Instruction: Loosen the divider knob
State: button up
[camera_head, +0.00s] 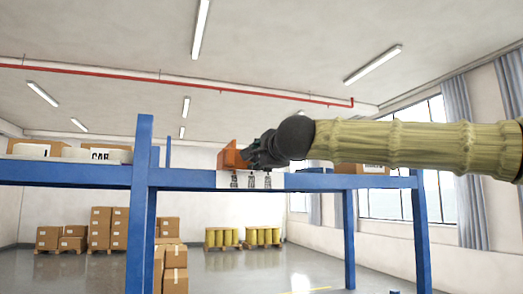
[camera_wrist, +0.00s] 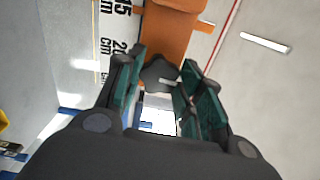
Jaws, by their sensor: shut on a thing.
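The divider (camera_head: 230,156) is an orange piece standing on the blue shelf rail in the head view. In the wrist view the orange divider (camera_wrist: 172,38) fills the top middle. The dark, lobed divider knob (camera_wrist: 160,73) sits in front of it, between the teal-padded fingers of my gripper (camera_wrist: 163,66), which are shut on it. In the head view my gripper (camera_head: 255,152) reaches the divider from the right and hides the knob.
A blue shelf frame (camera_head: 80,174) spans the scene, with posts at left and right. A white centimetre scale (camera_wrist: 108,45) runs beside the divider. Cartons (camera_head: 38,149) stand on the shelf at left; another (camera_head: 345,168) is behind my arm. Stacked boxes (camera_head: 110,228) are on the floor beyond.

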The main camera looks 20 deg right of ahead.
jog(key=shift+f+n, duration=0.15)
jog(key=shift+n, duration=0.35)
jog(key=o, duration=1)
jog(key=s, duration=1.2)
jog(key=shift+d, duration=0.25)
